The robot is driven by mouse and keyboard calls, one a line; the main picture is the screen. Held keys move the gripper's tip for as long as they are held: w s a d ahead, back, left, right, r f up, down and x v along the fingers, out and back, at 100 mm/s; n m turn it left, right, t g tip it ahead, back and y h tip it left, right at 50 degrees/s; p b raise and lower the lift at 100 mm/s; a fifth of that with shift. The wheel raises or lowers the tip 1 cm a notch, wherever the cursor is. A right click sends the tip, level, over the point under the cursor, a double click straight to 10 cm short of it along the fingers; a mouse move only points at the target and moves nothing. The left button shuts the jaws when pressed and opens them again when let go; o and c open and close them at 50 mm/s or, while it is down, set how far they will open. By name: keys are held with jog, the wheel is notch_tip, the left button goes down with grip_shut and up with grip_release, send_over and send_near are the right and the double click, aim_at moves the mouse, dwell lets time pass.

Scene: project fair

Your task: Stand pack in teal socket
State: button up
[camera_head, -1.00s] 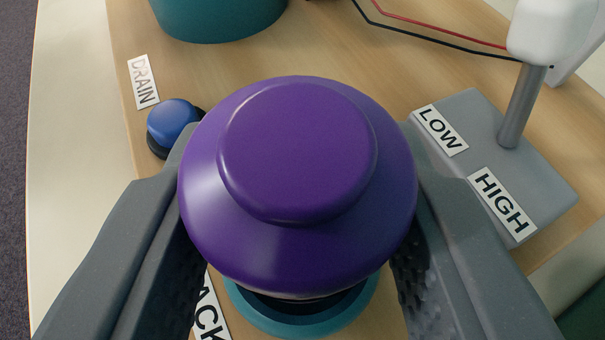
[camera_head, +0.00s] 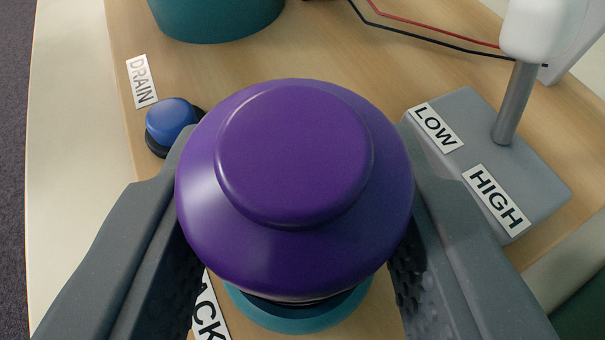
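The purple pack (camera_head: 295,160) fills the middle of the view, its rounded top toward the camera. My gripper (camera_head: 297,250) has one finger on each side of the pack and is shut on it. The teal socket (camera_head: 300,318) shows as a ring below the pack's lower edge. The pack hides most of the socket, so I cannot tell whether its bottom is inside the ring or above it.
A blue button (camera_head: 170,120) by a DRAIN label (camera_head: 141,81) is at left. A grey lever box (camera_head: 490,165) marked LOW and HIGH is at right. A teal container (camera_head: 215,15) and red and black wires (camera_head: 430,38) are at the back.

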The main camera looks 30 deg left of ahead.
jog(key=shift+f, duration=0.7)
jog(key=o, duration=0.7)
jog(key=shift+o, duration=0.2)
jog(key=shift+p+v, duration=0.8)
jog(key=shift+v, duration=0.25)
jog(key=p+v, duration=0.6)
jog(key=v, duration=0.3)
